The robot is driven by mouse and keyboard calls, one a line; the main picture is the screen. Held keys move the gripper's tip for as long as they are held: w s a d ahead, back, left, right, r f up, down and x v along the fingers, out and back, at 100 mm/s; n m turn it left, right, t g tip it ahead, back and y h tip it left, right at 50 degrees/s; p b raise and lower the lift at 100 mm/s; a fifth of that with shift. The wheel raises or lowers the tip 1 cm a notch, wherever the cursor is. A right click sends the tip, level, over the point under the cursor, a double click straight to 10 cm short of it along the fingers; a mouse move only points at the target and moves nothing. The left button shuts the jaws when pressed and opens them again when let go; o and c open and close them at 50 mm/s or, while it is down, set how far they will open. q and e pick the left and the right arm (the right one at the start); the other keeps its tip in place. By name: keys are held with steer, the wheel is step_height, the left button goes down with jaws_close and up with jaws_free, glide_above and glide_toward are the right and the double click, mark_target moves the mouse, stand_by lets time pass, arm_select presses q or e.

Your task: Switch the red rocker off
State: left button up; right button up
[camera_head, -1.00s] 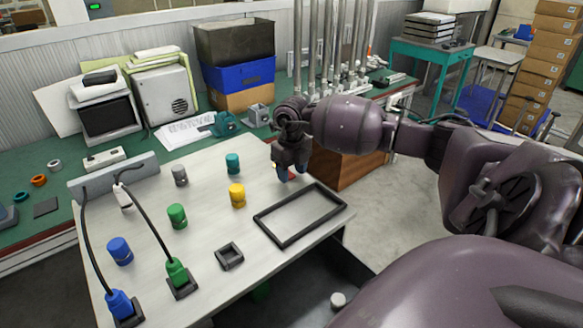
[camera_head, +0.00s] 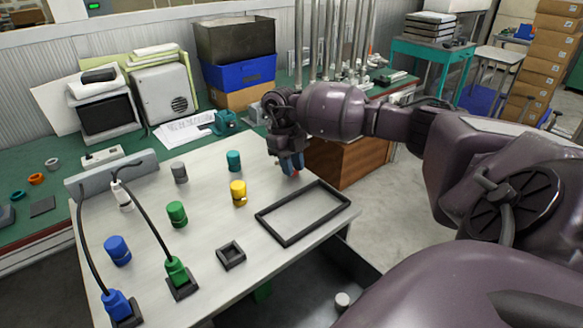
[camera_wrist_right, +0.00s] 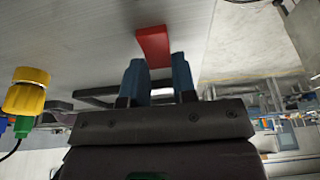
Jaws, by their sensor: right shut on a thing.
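The red rocker shows as a small red patch (camera_head: 296,173) at the far right part of the pale panel (camera_head: 208,212), mostly hidden by my right gripper. In the right wrist view it is a red block (camera_wrist_right: 152,43) at the fingertips. My right gripper (camera_head: 291,163) reaches down over it, with its blue-tipped fingers (camera_wrist_right: 159,75) close together and shut on the red rocker. Its on or off position cannot be told. My left gripper is not in view.
A yellow knob (camera_head: 238,188), a teal knob (camera_head: 234,160) and a black rectangular frame (camera_head: 303,213) are near the gripper on the panel. Green (camera_head: 176,269) and blue (camera_head: 117,302) plugs with cables stand at the left front.

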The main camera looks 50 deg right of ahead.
steer(key=shift+w+g, duration=0.15)
steer(key=shift+g, duration=0.25)
steer(key=o, duration=0.9)
steer(key=shift+r, duration=0.15)
steer(key=v, duration=1)
steer(key=shift+w+r, duration=0.1)
steer(key=shift+r, duration=0.2)
